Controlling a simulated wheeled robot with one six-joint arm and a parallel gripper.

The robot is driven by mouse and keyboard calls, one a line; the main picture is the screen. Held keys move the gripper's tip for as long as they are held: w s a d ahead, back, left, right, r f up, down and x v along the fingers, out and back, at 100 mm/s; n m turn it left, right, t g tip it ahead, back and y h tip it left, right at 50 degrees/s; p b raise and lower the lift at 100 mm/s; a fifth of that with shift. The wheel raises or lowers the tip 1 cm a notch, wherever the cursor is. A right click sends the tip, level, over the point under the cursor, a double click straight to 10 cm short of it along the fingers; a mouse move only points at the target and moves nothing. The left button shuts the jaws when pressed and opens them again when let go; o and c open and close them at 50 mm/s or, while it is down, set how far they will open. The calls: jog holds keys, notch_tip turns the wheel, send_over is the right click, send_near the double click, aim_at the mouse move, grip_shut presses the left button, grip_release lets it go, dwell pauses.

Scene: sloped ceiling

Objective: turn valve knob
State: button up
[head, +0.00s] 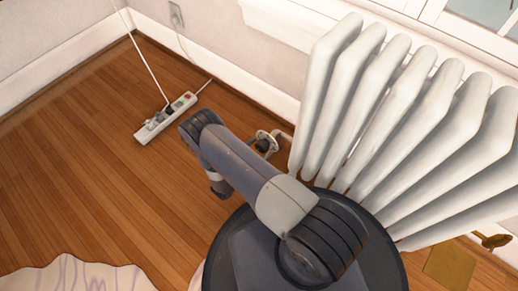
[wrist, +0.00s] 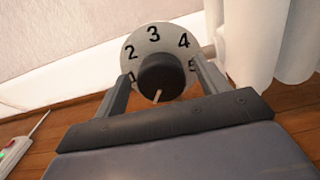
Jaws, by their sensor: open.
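The valve has a pale round dial (wrist: 130,55) with the numbers 2, 3 and 4 readable along its top and a black knob (wrist: 165,72) at its centre. A light pointer mark on the knob points downward. In the head view the valve (head: 265,143) sits low beside the radiator, partly behind my arm. My gripper (wrist: 161,71) is open in the wrist view, one finger to the left of the knob and one to the right. I see a gap on each side, and cannot tell how deep the fingers reach.
The white radiator (head: 400,120) stands close to the right of the valve. A power strip (head: 165,117) with a cord lies on the wooden floor (head: 90,160) to the left. A pale rug (head: 75,275) lies at the lower left. Floor between strip and rug is clear.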

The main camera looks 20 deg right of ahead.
jog(key=shift+c, duration=0.2)
jog(key=c, duration=0.9)
jog(key=shift+m, duration=0.3)
